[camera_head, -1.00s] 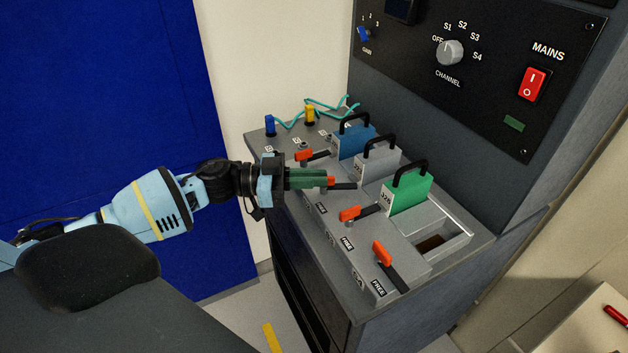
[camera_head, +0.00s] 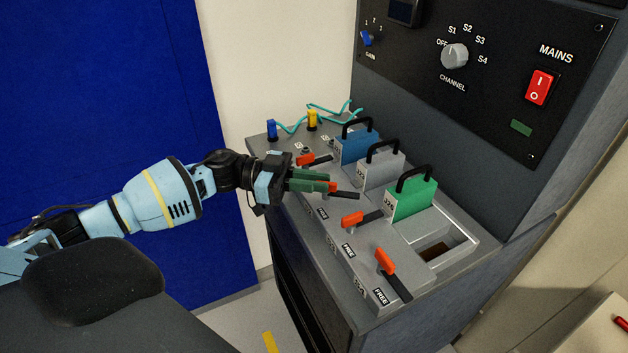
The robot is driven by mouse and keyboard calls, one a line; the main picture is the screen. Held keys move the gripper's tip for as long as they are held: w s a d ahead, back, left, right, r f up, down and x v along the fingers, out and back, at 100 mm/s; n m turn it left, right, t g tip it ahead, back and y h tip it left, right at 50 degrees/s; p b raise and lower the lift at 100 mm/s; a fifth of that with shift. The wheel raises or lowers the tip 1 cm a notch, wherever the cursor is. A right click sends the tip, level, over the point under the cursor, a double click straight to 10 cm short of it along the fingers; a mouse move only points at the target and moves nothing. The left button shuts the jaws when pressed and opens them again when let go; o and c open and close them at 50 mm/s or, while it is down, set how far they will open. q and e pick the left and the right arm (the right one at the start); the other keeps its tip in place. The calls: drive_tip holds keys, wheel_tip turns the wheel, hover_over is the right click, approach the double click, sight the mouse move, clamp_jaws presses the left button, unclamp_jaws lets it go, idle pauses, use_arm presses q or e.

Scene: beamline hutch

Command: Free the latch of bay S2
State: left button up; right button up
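The S2 latch has an orange grip (camera_head: 333,187) and a dark lever (camera_head: 346,195), in front of the grey module (camera_head: 376,172), second from the back. The bay numbers beside it are too small to read. My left gripper (camera_head: 312,184) reaches in from the left, its green fingers on either side of the latch's orange grip, closed on it. The fingers hide part of the grip. The lever points right, tilted slightly down in the picture, towards the grey module's side. My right gripper is out of view.
Other latches sit at the blue module (camera_head: 357,146), green module (camera_head: 411,200) and empty bay (camera_head: 444,248). The empty bay's latch (camera_head: 388,263) points down towards its FREE label. Yellow and blue plugs with teal cables stand behind. The control panel (camera_head: 430,70) rises beyond.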

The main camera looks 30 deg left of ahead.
use_arm(q)
drive_tip(key=o, duration=0.3)
drive_tip(key=b+v, duration=0.1)
drive_tip(key=v, duration=0.5)
drive_tip(key=shift+s+a+f, duration=0.1)
drive_tip(key=shift+s+a, duration=0.05)
drive_tip(key=shift+a, duration=0.15)
drive_tip(key=shift+s+a, duration=0.2)
drive_tip(key=shift+a, duration=0.3)
